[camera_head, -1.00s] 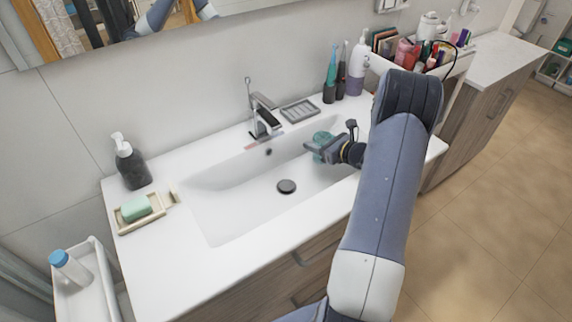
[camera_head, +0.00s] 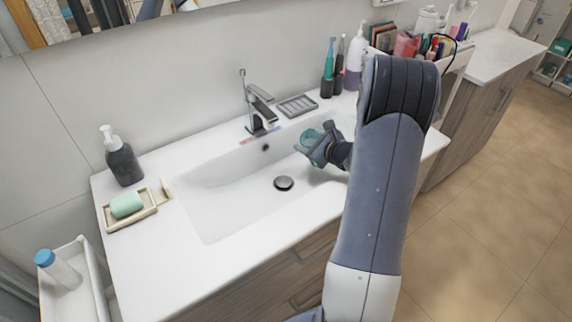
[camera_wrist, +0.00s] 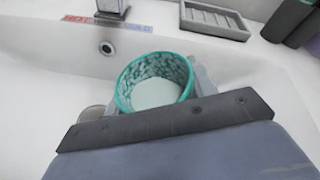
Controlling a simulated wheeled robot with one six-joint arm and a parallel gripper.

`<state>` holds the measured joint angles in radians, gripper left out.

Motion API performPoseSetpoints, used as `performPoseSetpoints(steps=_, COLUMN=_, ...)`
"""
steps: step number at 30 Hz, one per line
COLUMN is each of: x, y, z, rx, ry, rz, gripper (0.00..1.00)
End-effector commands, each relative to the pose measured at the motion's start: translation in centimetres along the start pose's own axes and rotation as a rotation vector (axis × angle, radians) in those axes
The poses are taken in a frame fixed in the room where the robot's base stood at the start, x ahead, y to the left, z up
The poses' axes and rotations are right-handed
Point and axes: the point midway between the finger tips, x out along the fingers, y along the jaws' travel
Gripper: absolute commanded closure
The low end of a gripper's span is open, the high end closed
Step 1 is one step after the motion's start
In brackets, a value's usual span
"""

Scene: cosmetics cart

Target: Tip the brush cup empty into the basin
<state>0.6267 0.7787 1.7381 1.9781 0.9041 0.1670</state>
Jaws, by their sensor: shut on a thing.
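The brush cup (camera_head: 309,137) is a small teal-rimmed cup with a speckled wall. My gripper (camera_head: 318,148) is shut on it and holds it over the right part of the white basin (camera_head: 222,205). In the wrist view the cup (camera_wrist: 184,68) has its mouth toward the camera, and a pale, smooth bottom shows with no brushes inside. The cup looks tilted in the head view. The gripper's fingers (camera_wrist: 205,80) are partly hidden behind its dark front plate in the wrist view.
The faucet (camera_head: 258,108) stands behind the basin, with a grey soap dish (camera_head: 297,105) to its right. Electric toothbrushes (camera_head: 328,75) and a white bottle (camera_head: 356,60) stand at the back right. The drain (camera_head: 284,183) is clear. Green soap (camera_head: 126,205) lies at left.

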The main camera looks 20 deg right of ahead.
Motion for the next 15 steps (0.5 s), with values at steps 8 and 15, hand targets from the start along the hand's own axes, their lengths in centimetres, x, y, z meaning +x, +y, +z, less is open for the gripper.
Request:
performPoseSetpoints(steps=8, x=-0.1, y=1.3, z=1.2, rx=-0.171, ry=0.02, rz=-0.051, gripper=0.81)
performPoseSetpoints(steps=15, x=-0.3, y=1.6, z=1.9, rx=-0.27, ry=0.035, rz=-0.083, gripper=0.81)
